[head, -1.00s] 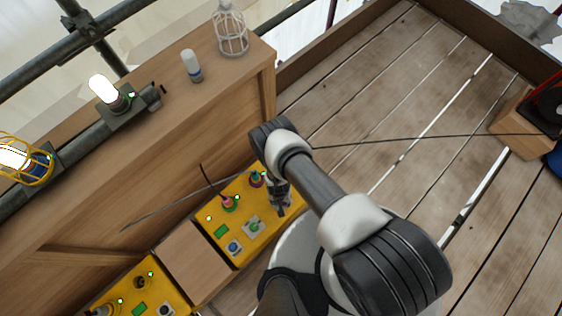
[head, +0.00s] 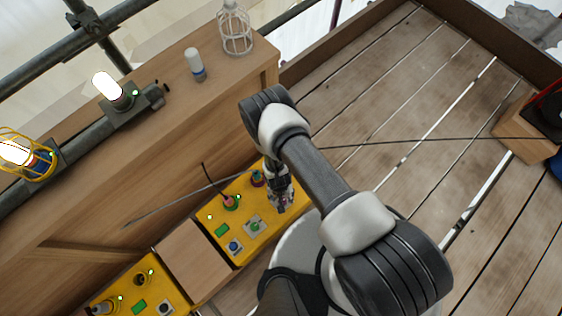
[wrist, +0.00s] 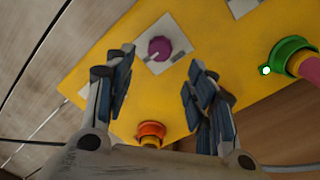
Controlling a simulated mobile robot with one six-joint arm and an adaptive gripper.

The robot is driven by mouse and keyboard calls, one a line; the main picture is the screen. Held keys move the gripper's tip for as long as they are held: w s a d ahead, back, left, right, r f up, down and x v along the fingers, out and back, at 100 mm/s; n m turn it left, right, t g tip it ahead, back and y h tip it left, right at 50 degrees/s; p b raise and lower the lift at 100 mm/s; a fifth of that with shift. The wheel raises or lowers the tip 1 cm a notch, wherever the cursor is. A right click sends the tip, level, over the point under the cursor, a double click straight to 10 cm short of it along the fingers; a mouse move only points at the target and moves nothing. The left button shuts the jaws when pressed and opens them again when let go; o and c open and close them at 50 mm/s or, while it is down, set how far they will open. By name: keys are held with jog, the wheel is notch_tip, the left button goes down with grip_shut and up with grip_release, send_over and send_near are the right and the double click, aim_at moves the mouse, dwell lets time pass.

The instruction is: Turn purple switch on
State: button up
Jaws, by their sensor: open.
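The purple switch (wrist: 159,48) is a round knob on a light square plate on the yellow panel (wrist: 215,30). In the wrist view it lies ahead of my gripper (wrist: 158,75), roughly centred between the fingertips and apart from both. The two blue-padded fingers are spread open with nothing between them. In the head view my gripper (head: 281,208) hangs over the right end of the yellow panel (head: 226,253), and I cannot make out the purple switch there.
In the wrist view an orange-red fitting (wrist: 151,130) sits low between the fingers, and a green ring connector (wrist: 290,58) with a lit lamp is at right. In the head view, a green knob (head: 255,225) and a blue knob (head: 234,246) are near my gripper.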

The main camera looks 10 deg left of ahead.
notch_tip(320, 180, up, 4)
jog(key=shift+r, duration=0.1)
dwell(0.6)
